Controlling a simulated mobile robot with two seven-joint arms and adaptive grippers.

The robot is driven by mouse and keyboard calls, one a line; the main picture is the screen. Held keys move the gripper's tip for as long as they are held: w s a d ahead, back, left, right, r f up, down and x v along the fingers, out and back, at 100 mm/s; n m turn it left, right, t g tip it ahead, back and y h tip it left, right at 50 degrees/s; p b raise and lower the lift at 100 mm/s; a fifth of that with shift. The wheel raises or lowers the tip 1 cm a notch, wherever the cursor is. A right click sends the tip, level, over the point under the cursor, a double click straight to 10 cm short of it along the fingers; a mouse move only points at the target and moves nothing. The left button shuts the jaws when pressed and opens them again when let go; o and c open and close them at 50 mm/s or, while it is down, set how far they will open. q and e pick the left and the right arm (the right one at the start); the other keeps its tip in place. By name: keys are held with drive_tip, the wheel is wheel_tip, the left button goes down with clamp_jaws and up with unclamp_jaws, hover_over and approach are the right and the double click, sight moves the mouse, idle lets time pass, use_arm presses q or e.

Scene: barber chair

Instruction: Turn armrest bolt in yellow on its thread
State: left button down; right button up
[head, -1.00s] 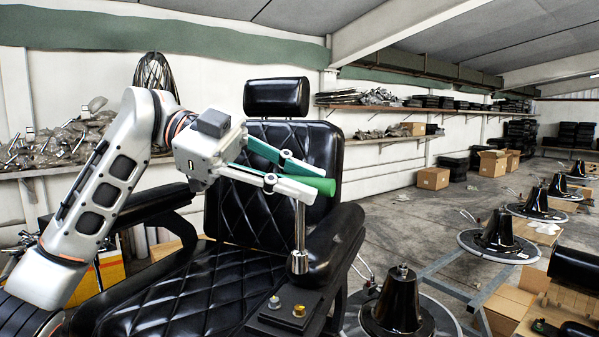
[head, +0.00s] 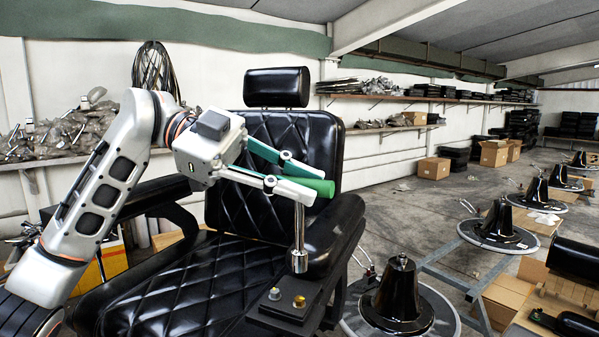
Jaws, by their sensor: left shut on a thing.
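The bolt in yellow (head: 299,301) stands on the black plate (head: 278,312) at the front of the chair's right-hand armrest, beside a silver bolt (head: 275,294). My left gripper (head: 312,181) is shut on a tool with a green handle (head: 325,188). The tool's chrome shaft (head: 299,225) hangs straight down and ends in a wider socket (head: 299,262). The socket appears just above the yellow bolt, with a gap between them in the picture. The gripper's fingers partly hide the handle. My right gripper is not in view.
The black quilted barber chair (head: 190,280) fills the centre, with its armrest (head: 335,232) close behind the tool. A black chair base (head: 400,297) stands on the floor to the right. Cardboard boxes (head: 433,168) and shelves (head: 400,97) are farther back.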

sight(296, 213)
use_arm(q)
drive_tip(key=shift+f, duration=0.35)
drive_tip(key=shift+f+b, duration=0.3)
drive_tip(key=shift+f, duration=1.8)
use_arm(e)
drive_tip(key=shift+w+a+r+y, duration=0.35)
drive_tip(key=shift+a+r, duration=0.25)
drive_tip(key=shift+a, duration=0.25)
use_arm(q)
drive_tip(key=shift+r, duration=0.1)
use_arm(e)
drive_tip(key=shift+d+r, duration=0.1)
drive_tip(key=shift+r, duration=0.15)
use_arm(q)
drive_tip(key=shift+p, duration=0.3)
drive_tip(key=shift+p, duration=0.5)
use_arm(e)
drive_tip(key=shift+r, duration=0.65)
